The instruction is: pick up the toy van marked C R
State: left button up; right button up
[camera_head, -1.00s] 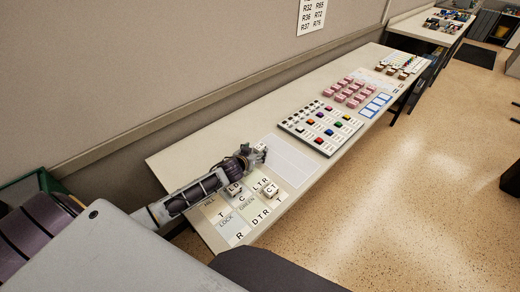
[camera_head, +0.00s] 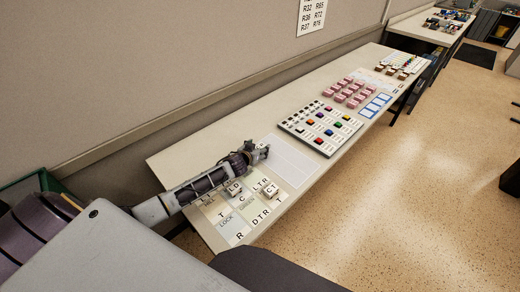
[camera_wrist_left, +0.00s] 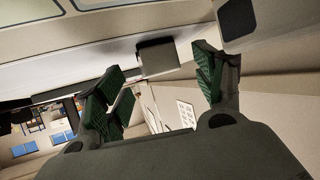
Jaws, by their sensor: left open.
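My left gripper (camera_head: 257,153) reaches over the near part of the long table. A small pale block, possibly a toy van (camera_head: 263,148), shows at its fingertips, its marking unreadable. In the left wrist view, the green-padded fingers stand apart, with a dark grey box shape (camera_wrist_left: 157,58) between and beyond them. I cannot tell whether they touch it. Two other small vans stand on the lettered mat: one with a D (camera_head: 235,187), partly beside my arm, and one marked CT (camera_head: 269,192). No C R marking is legible. My right gripper is not in view.
The lettered mat (camera_head: 236,229) covers the table's near end, partly hidden by my arm. A blank pale panel (camera_head: 287,160) lies just beyond the gripper. Farther on are a board of coloured pieces (camera_head: 320,127) and pink blocks (camera_head: 349,92). The wall (camera_head: 150,70) runs along the back.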

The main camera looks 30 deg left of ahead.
pick_arm(q)
jog(key=shift+w+f, duration=0.25)
jog(key=shift+w, duration=0.25)
jog(key=c, duration=1.3)
